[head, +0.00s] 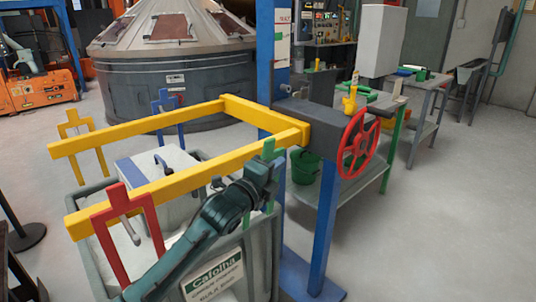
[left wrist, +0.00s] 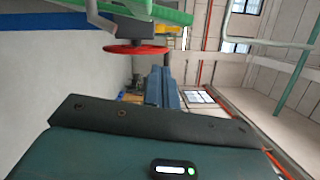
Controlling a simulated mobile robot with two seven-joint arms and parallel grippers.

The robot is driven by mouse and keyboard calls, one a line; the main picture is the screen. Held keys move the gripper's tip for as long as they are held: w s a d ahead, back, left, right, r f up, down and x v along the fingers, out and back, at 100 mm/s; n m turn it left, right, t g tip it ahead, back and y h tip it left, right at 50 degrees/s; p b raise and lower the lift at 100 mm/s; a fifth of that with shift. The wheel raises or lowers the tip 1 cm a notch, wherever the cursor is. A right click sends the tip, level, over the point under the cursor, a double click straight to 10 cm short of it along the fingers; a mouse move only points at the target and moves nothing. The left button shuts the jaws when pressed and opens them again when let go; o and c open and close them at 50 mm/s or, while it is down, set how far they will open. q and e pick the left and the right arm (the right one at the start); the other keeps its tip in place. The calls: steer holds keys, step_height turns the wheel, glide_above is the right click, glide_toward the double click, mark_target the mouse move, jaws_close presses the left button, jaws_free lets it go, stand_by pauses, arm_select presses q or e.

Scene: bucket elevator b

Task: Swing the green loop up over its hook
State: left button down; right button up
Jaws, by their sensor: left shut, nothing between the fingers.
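The green loop (head: 268,150) is at the right end of the near yellow bar, by the red handwheel. Its top part shows above my left gripper; much of the rest is hidden behind the gripper and forearm. My left gripper (head: 262,174) is shut and empty, right at the loop in the picture; I cannot tell whether they touch. A green bar, perhaps part of the loop, crosses the top of the left wrist view (left wrist: 165,12). I cannot make out the green loop's hook. My right gripper is not in view.
A yellow frame (head: 175,123) spans above a grey bin (head: 263,262). Red (head: 103,222), yellow (head: 69,131) and blue loops stand along its bars. A red handwheel (head: 358,144) and blue post (head: 326,225) stand to the right. Open floor lies at far right.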

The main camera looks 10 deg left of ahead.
mark_target(267, 153)
arm_select(q)
steer(key=w+a, duration=0.2)
steer(key=shift+w+r+p, duration=0.3)
steer(key=shift+w+r, duration=0.05)
steer(key=shift+w, duration=0.05)
steer(key=shift+w+a, duration=0.25)
steer(key=shift+a, duration=0.15)
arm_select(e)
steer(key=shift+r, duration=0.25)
arm_select(q)
steer(key=shift+w+a+r+p, duration=0.15)
steer(key=shift+a+r+p, duration=0.05)
steer(key=shift+r+p, duration=0.1)
steer(key=a, duration=0.1)
steer(key=w+a+n+p, duration=0.1)
steer(key=w+a, duration=0.1)
steer(key=shift+r+p, duration=0.3)
steer(key=shift+p, duration=0.1)
steer(key=shift+a+f+n, duration=0.1)
steer(key=shift+a+n, duration=0.05)
steer(key=shift+n, duration=0.25)
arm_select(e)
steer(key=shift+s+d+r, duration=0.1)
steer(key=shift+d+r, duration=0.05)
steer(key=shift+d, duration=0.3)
